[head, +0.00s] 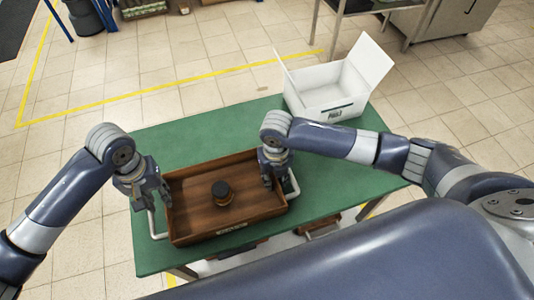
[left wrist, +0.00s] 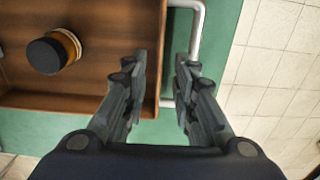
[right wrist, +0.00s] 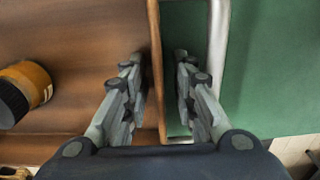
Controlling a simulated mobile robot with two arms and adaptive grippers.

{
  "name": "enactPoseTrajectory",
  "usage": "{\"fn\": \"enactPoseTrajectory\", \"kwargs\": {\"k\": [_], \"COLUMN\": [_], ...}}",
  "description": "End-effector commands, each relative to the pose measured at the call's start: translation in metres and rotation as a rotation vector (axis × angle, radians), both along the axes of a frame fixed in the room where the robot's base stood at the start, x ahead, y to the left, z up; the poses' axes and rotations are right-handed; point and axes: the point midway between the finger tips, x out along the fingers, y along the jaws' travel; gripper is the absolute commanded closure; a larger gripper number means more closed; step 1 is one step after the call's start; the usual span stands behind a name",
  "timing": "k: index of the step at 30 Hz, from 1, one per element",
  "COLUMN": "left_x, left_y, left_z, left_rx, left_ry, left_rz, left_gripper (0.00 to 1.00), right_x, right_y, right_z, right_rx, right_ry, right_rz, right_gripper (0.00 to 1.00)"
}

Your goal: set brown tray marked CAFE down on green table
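The brown tray (head: 195,181) lies level on the green table (head: 165,140), near its front edge; no gap under it shows. Its front plate is too small to read. It has pale handles at both ends, and a jar with a black lid (head: 222,192) stands upright inside. My left gripper (head: 158,203) is at the tray's left end, open, with the tray wall between its spread fingers in the left wrist view (left wrist: 160,65). My right gripper (head: 274,181) is at the right end, open, its fingers on either side of the wall in the right wrist view (right wrist: 162,68). Neither gripper visibly pinches the wall.
A white open box (head: 330,90) with a label stands at the table's back right corner. The table is clear behind the tray and to its right. Tiled floor with yellow lines (head: 130,100) surrounds the table. A metal bench (head: 375,5) is beyond at the top right.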

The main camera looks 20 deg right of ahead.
Motion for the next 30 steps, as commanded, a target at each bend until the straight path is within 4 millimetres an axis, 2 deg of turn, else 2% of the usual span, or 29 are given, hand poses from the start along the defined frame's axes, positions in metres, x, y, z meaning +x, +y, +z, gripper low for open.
{"fn": "enactPoseTrajectory", "kwargs": {"k": [3, 6, 11, 14, 24, 30], "left_x": [0.0, 0.0, 0.0, 0.0, 0.0, 0.0], "left_y": [0.0, 0.0, 0.0, 0.0, 0.0, 0.0], "left_z": [0.02, 0.03, 0.036, 0.036, 0.035, 0.035], "left_rx": [-0.001, -0.001, 0.0, 0.0, 0.0, 0.0], "left_ry": [-0.002, -0.001, 0.0, 0.0, 0.001, 0.001], "left_rz": [0.001, 0.0, 0.001, 0.001, 0.0, 0.0], "left_gripper": [0.74, 0.74, 0.74, 0.74, 0.74, 0.74], "right_x": [0.0, 0.0, 0.001, 0.002, 0.001, 0.001], "right_y": [0.0, 0.0, 0.0, 0.0, 0.0, 0.0], "right_z": [0.0, 0.0, 0.007, 0.022, 0.092, 0.116], "right_rx": [0.0, 0.0, 0.0, 0.002, 0.001, 0.0], "right_ry": [0.0, 0.0, -0.001, -0.004, -0.004, -0.002], "right_rz": [0.0, 0.0, 0.0, 0.0, 0.001, 0.0], "right_gripper": [0.74, 0.74, 0.74, 0.74, 0.74, 0.74]}}
